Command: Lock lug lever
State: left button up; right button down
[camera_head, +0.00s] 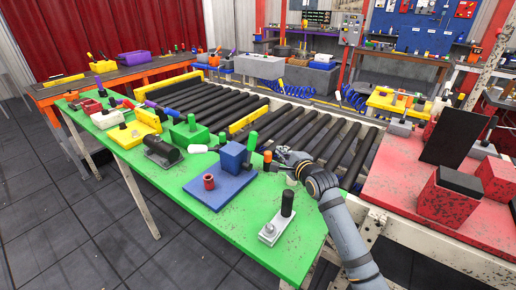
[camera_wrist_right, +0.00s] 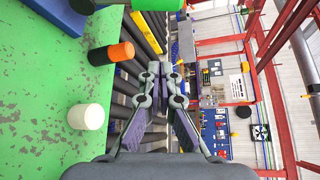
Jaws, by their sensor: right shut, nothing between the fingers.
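My right gripper (camera_head: 281,153) is shut and empty. It hangs at the far edge of the green table, beside the rollers. In the wrist view its fingertips (camera_wrist_right: 160,68) meet with nothing between them. A short handle with an orange and a black part (camera_head: 267,160) stands just left of the gripper. It also shows in the wrist view (camera_wrist_right: 112,53), apart from the fingers. A blue block (camera_head: 232,157) on a blue plate (camera_head: 218,187) stands further left, with a green handle (camera_head: 252,141) behind it. I cannot tell which handle is the lug lever. My left gripper is out of view.
A grey plate with a black upright handle (camera_head: 287,204) sits at the near right of the green table (camera_head: 215,235). A white cylinder (camera_wrist_right: 87,117) stands near the gripper. Rollers (camera_head: 330,140) lie behind; a red table (camera_head: 400,190) with red blocks is at right.

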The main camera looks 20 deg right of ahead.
aim_at(250, 151)
jog(key=x, duration=1)
jog(key=shift+w+a+f, duration=0.1)
jog(key=shift+w+f, duration=0.2)
jog(key=shift+f, duration=0.05)
pick_arm(q)
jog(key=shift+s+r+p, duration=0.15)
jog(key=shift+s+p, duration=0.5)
jog(key=shift+p, duration=0.05)
pick_arm(e)
jog(key=a, duration=0.1)
jog(key=s+a, duration=0.1)
jog(key=a+r, duration=0.1)
jog(key=shift+s+a+r, duration=0.1)
jog(key=shift+s+a, duration=0.1)
jog(key=shift+s, duration=0.15)
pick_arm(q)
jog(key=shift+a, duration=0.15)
pick_arm(e)
jog(key=shift+d, duration=0.1)
